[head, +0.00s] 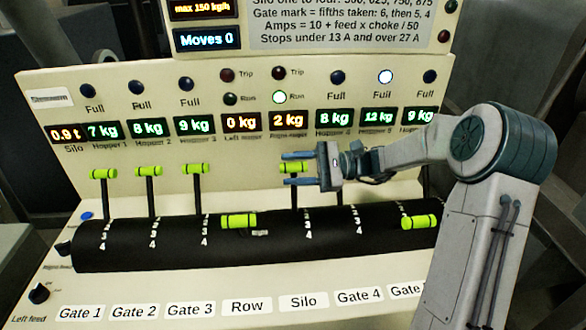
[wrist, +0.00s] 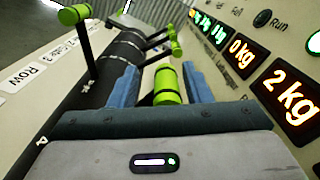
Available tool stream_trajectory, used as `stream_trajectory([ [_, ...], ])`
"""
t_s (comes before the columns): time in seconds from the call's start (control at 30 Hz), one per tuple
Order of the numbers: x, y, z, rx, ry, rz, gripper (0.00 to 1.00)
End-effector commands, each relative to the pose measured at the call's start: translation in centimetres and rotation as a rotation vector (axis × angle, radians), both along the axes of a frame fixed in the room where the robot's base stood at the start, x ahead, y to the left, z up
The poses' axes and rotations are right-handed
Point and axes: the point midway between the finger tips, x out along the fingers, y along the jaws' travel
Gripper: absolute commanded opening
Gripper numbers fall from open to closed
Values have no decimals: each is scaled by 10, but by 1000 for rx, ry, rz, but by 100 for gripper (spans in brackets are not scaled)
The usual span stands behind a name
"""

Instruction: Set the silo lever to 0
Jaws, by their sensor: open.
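The silo lever has a green cylindrical handle (head: 292,167) on a dark stem and stands raised at the back of the black drum, above the Silo label (head: 303,302). My gripper (head: 291,168) reaches it from the right with its fingers open, one above and one below the handle. In the wrist view the green handle (wrist: 167,84) lies between the two blue fingers of my gripper (wrist: 160,85). I cannot tell whether either finger touches it. The scale marks beside the silo lever (head: 298,222) show lower numbers down to 4; the top of the scale is hidden.
Gate levers 1 (head: 103,173), 2 (head: 139,171) and 3 (head: 187,167) stand raised to the left. The row lever (head: 238,221) is lowered, just left of the silo lever. Another lowered lever (head: 418,222) is at right. The display panel (head: 240,122) rises close behind.

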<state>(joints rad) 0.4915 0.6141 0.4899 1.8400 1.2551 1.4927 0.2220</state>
Motion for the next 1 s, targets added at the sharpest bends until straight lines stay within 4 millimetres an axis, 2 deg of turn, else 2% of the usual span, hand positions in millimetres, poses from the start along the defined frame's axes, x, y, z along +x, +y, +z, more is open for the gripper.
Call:
stream_trajectory([
  [0.17,4,-31,-2,-1,-2,-7,44],
  [0.4,9,-87,-2,0,-1,-7,44],
  [0.6,12,-121,-1,-1,-1,-6,44],
  [0.8,13,-133,-1,0,0,-4,44],
  [1.0,13,-134,0,0,0,-4,44],
])
